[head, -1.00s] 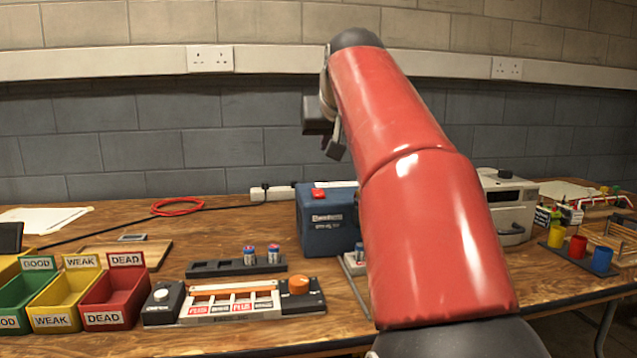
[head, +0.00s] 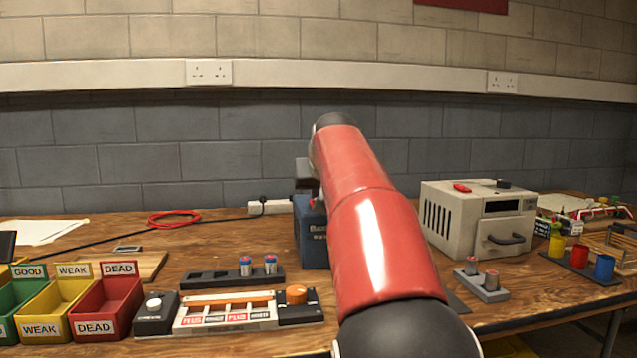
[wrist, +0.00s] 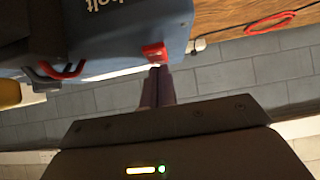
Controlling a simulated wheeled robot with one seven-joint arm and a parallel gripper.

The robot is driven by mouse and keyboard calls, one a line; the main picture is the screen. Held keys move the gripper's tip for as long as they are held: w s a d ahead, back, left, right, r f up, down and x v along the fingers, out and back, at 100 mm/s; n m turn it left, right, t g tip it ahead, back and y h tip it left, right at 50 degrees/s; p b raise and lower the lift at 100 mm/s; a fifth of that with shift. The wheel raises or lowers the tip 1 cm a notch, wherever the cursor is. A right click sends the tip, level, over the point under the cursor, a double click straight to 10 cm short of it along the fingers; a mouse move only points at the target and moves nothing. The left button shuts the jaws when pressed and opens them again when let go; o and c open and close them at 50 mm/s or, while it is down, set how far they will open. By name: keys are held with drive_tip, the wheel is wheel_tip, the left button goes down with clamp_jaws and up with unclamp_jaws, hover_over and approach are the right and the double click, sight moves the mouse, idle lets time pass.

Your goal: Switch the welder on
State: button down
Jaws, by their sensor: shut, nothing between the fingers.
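The welder appears to be the blue box (head: 312,240) at the back of the bench, partly hidden by my red arm. In the wrist view, which is upside down, its blue body (wrist: 125,30) carries white lettering ending in "bolt" and a red rocker switch (wrist: 154,51) near its edge. My gripper (wrist: 159,70) is shut and empty. Its fingertips are right at the red switch, touching it or almost so. In the head view the gripper is mostly hidden behind my arm. I cannot tell which way the switch is tipped.
A white box (head: 460,220) with a drawer handle stands right of my arm. A small grey holder (head: 482,285) with two cylinders sits before it. A battery tester (head: 230,310), a dark battery rack (head: 215,278) and coloured bins (head: 105,305) stand left. A red cable (head: 175,218) lies behind.

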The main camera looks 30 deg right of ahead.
drive_tip(key=shift+w+g+p, duration=0.1)
drive_tip(key=shift+g+p, duration=0.2)
drive_tip(key=shift+p, duration=1)
drive_tip(key=shift+f, duration=0.35)
drive_tip(key=shift+w+r, duration=0.1)
drive_tip(key=shift+w, duration=0.05)
drive_tip(key=shift+w+d+r+p, duration=0.15)
drive_tip(key=shift+w+d+p, duration=0.1)
drive_tip(key=shift+w+p, duration=0.45)
drive_tip(key=shift+s+r, duration=0.1)
drive_tip(key=shift+r+p, duration=0.3)
drive_tip(key=r+p, duration=0.4)
drive_tip(key=shift+w, duration=0.25)
drive_tip(key=w+r+v, duration=0.1)
drive_tip(key=v, duration=0.8)
drive_tip(key=shift+d+r, duration=0.2)
drive_tip(key=shift+d, duration=0.1)
